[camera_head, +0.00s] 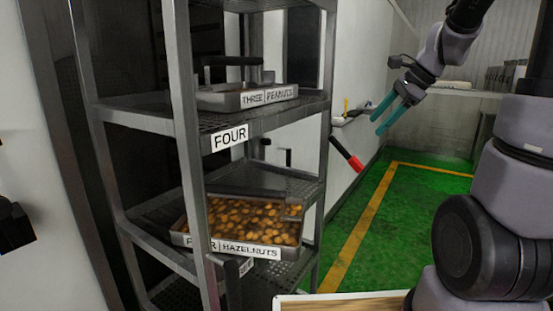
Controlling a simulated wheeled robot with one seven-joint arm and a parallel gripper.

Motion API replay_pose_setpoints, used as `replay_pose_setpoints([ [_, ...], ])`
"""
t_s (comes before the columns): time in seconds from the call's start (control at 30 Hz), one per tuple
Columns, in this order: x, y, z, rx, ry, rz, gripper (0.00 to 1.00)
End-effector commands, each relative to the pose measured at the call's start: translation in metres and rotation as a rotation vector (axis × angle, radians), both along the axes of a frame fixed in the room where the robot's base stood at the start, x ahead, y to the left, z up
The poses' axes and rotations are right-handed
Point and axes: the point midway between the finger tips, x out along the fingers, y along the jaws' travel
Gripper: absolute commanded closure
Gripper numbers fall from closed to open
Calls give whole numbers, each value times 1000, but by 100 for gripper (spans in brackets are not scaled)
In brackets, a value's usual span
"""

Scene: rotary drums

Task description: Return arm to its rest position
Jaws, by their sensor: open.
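My gripper (390,112) is at the upper right, with two teal fingers apart and nothing between them. It hangs in the air to the right of the metal shelf rack (183,130), clear of it. My arm rises at the right edge of the view and bends over at the top, partly outside the picture. A tray of hazelnuts (245,250) sits tilted on a lower shelf of the rack, its label reading HAZELNUTS. A tray labelled THREE PEANUTS (247,99) sits on the shelf above.
A sign reading FOUR (230,138) is on the shelf edge. A red-handled object (347,154) sticks out beside the rack, near the white wall. The green floor (400,220) with a yellow line is clear. A pale board edge (340,301) shows at the bottom.

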Motion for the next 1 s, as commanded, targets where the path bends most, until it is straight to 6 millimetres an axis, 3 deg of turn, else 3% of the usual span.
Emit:
replay_pose_setpoints([
  [0.03,-16,8,13,-56,-58,79,32],
  [0.2,-66,27,38,-272,-237,361,32],
  [0.5,-140,39,61,-663,-502,779,32],
  [0.7,-160,38,65,-798,-572,903,32],
  [1.0,-162,38,65,-815,-579,920,32],
])
